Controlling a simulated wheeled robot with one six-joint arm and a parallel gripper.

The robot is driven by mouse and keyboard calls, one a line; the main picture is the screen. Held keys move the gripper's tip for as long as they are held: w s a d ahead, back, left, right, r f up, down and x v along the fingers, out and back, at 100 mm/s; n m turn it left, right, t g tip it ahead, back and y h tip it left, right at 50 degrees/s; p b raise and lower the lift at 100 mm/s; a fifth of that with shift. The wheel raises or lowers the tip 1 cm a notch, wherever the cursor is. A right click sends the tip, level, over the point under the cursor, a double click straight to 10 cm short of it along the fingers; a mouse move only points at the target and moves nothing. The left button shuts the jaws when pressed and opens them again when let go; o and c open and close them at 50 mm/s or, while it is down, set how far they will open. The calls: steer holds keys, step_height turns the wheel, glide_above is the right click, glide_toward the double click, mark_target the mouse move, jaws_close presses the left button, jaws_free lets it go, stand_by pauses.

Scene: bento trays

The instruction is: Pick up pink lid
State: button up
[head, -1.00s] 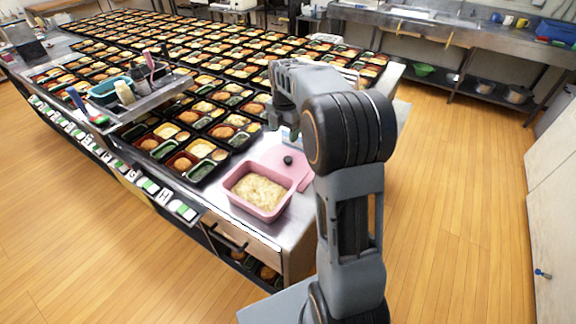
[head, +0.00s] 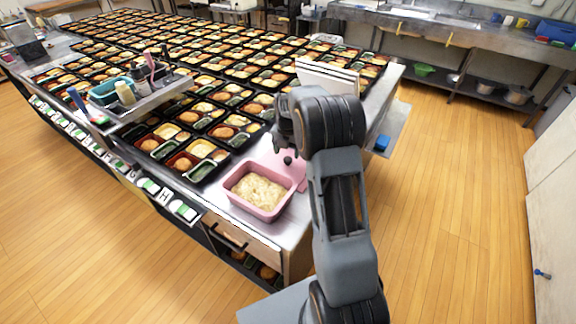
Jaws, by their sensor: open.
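The pink lid (head: 298,171) lies on the steel counter, behind and to the right of the pink container, with a dark round knob (head: 288,160) on top. My arm hides part of its right side. The pink container (head: 236,201) is uncovered and holds pale, lumpy food. My gripper (head: 287,150) points down just above the lid's knob, its open fingers small and dark in the head view. I cannot tell whether they touch the knob.
Many black bento trays (head: 208,172) cover the counter to the left and behind. A raised caddy (head: 137,112) with bottles stands at left. White upright panels (head: 328,76) stand behind my arm. The counter's front edge is close to the pink container.

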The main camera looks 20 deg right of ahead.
mark_target(288, 159)
steer(key=shift+w+d+f+p, duration=0.1)
steer(key=shift+f+p, duration=0.15)
steer(key=shift+f, duration=1.05)
steer(key=shift+d+f+p, duration=0.1)
steer(key=shift+f+p, duration=0.15)
steer(key=shift+f, duration=1)
steer(key=shift+c, duration=0.4)
steer(key=c, duration=0.9)
steer(key=shift+r, duration=0.1)
steer(key=shift+c, duration=0.2)
